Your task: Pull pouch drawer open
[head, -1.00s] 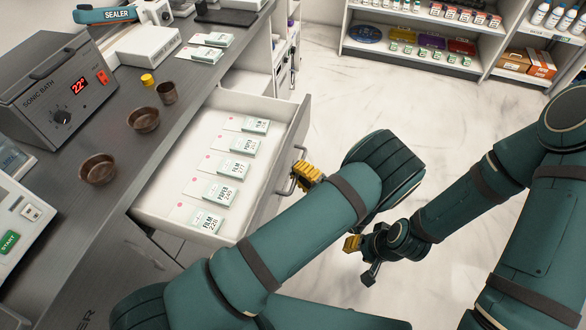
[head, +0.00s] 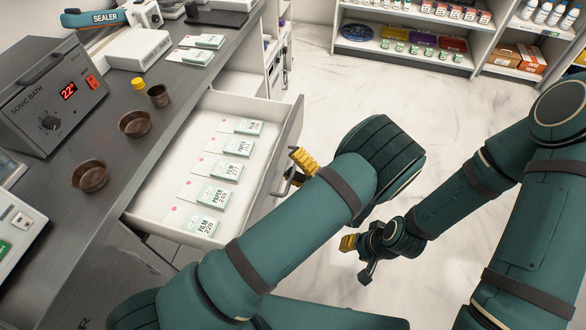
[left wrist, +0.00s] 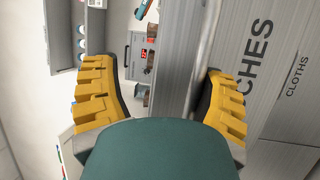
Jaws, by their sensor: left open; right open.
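The pouch drawer (head: 160,211) is pulled out from under the counter, its white inside showing. Several pouch packs (head: 225,172) marked FILM or PAPER lie in a row in it. Its grey bar handle (head: 284,184) is on the drawer front. My left gripper (head: 298,169) is open at the handle. In the left wrist view its yellow fingers (left wrist: 160,100) are spread, with a grey bar close to the right-hand finger and the lettering "CHES" beyond. Contact with the handle is unclear. My right gripper (head: 357,259) is open and empty above the floor.
The grey counter (head: 115,195) carries a sonic bath (head: 50,95), brown bowls (head: 91,175) and a sealer (head: 100,18). A stocked shelf unit (head: 405,60) stands at the back. The pale floor (head: 370,95) between is clear.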

